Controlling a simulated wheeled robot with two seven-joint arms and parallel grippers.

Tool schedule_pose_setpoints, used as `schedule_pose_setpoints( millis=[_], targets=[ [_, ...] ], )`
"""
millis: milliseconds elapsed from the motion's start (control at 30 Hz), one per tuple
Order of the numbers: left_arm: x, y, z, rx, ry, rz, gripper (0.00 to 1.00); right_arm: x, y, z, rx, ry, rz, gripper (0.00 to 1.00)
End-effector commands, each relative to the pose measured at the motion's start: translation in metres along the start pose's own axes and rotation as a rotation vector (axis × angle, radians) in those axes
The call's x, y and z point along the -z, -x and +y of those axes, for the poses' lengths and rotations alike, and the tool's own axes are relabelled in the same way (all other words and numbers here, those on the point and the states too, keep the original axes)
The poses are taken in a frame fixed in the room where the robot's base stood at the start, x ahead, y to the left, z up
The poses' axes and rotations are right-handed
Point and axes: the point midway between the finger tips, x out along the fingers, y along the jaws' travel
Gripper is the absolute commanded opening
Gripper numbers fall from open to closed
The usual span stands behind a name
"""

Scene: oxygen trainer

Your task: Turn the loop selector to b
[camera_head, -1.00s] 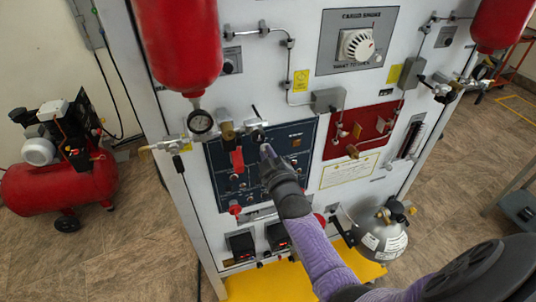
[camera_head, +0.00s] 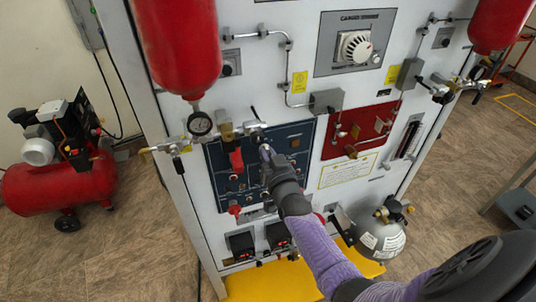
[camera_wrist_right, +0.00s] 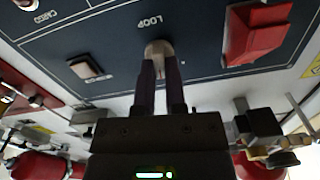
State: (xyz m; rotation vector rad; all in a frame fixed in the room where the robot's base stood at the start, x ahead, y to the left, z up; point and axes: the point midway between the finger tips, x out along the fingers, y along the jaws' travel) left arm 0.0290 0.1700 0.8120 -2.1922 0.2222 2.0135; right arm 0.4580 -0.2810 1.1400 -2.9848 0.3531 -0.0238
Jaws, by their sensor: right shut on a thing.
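The loop selector (camera_wrist_right: 159,50) is a small, pale, rounded knob on the dark blue panel, with the word LOOP beside it in the right wrist view. That view shows the panel upside down. My right gripper (camera_wrist_right: 160,80) is shut on the knob, with one dark finger on each side. In the head view my right gripper (camera_head: 265,150) reaches the upper middle of the dark blue panel (camera_head: 300,137). There the gripper hides the knob. The position the selector points to cannot be read. My left gripper is not in view.
A red guarded switch (camera_wrist_right: 255,32) and a square pale button (camera_wrist_right: 88,68) flank the knob. A gauge (camera_head: 200,123) and brass valve fittings sit above the panel. A red panel with levers (camera_head: 360,130) is to the right. A grey sphere tank (camera_head: 381,236) stands lower right.

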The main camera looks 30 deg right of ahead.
Motion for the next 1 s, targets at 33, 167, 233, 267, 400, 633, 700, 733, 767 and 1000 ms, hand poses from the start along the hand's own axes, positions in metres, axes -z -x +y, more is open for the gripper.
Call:
schedule_pose_setpoints(
  millis=[33,167,233,267,400,633,700,733,767,1000],
  targets=[
    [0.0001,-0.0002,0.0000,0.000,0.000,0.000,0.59,0.0001,0.0000,0.0002,0.000,-0.039,0.001,0.00],
    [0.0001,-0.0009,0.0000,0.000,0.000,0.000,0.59,-0.0001,0.0000,0.0009,0.000,-0.163,0.001,0.00],
    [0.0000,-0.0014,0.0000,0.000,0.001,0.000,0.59,-0.0003,0.0000,0.0012,0.000,-0.226,0.001,0.00],
    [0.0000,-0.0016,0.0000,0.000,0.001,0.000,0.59,-0.0003,0.0000,0.0013,0.000,-0.254,0.001,0.00],
    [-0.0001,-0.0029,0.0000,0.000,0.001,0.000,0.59,-0.0006,0.0000,0.0018,0.000,-0.370,0.000,0.00],
    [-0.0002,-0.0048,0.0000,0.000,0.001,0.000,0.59,-0.0008,-0.0001,0.0024,0.000,-0.524,0.000,0.00],
    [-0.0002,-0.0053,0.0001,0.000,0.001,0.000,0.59,-0.0008,-0.0001,0.0025,0.000,-0.560,0.000,0.00],
    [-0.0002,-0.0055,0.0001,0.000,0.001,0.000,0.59,-0.0008,-0.0001,0.0026,0.000,-0.573,0.000,0.00],
    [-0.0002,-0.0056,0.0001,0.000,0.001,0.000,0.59,-0.0008,-0.0001,0.0026,0.000,-0.585,0.000,0.00],
    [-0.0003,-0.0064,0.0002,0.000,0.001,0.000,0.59,-0.0007,-0.0001,0.0029,0.000,-0.650,0.001,0.00]
  ],
)
